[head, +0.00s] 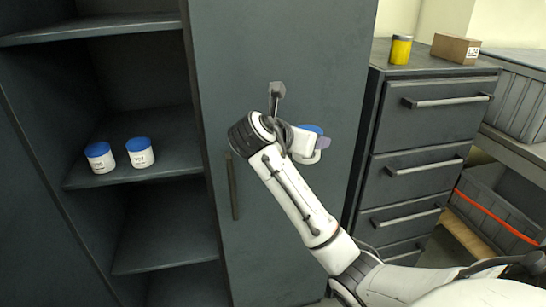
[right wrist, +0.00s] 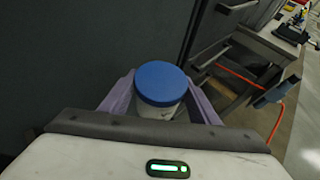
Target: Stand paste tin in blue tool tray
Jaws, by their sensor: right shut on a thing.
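My right gripper (head: 319,143) is in front of the closed grey cabinet door. In the right wrist view its purple fingers (right wrist: 160,98) are shut around a white tin with a blue lid (right wrist: 162,82). The tin is upright between the fingers, and its lower part is hidden by the gripper body. In the head view only a bit of its blue lid (head: 311,129) shows past the wrist. Its label cannot be read. I see no blue tool tray in either view. My left gripper is not in view.
Two similar blue-lidded tins, a left one (head: 100,157) and a right one (head: 140,152), stand on an open shelf (head: 185,160). A drawer cabinet (head: 385,130) at right bears a yellow tin (head: 400,50) and a cardboard box (head: 455,48). Grey bins (head: 500,205) sit on a rack at far right.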

